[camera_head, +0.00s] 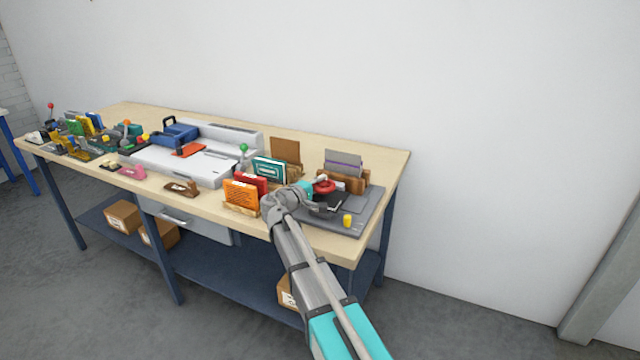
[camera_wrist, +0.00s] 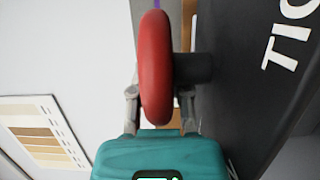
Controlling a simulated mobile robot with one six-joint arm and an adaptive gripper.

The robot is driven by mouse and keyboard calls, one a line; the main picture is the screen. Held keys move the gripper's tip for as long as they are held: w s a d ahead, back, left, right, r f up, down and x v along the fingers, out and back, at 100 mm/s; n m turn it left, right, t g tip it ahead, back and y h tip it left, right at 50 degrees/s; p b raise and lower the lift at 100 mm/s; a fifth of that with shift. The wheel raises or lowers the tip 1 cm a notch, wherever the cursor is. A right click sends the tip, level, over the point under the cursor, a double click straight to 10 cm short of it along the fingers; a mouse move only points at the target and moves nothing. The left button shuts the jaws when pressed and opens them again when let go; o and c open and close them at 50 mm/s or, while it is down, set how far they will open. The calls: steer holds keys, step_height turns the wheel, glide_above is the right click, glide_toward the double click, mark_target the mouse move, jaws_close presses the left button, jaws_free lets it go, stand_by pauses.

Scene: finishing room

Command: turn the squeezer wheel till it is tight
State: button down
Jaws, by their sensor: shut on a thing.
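The red squeezer wheel (camera_head: 323,186) is at the right end of the workbench, above a dark squeezer body (camera_head: 327,203). In the wrist view the wheel (camera_wrist: 155,65) is large and seen edge-on, with a short dark hub (camera_wrist: 192,68) joining it to the dark body (camera_wrist: 255,80), which bears white letters. My gripper (camera_wrist: 160,105) has one finger on each side of the wheel's rim and is shut on it. In the head view my gripper (camera_head: 312,187) reaches the wheel from the left. How tight the wheel is cannot be seen.
The dark squeezer stands on a grey mat (camera_head: 372,213) with a yellow piece (camera_head: 347,220) near its front. An orange booklet (camera_head: 241,195) in a wooden stand is left of my arm. A wooden rack (camera_head: 350,180) stands behind the wheel. A white machine (camera_head: 205,160) fills the middle bench.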

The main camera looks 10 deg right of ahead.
steer(key=shift+g, duration=0.3)
steer(key=c, duration=0.9)
jaws_free()
steer(key=shift+o, duration=0.2)
steer(key=shift+a, duration=0.1)
steer(key=v, duration=1.1)
steer(key=shift+s+a, duration=0.25)
steer(key=shift+a, duration=0.05)
steer(key=shift+f, duration=0.15)
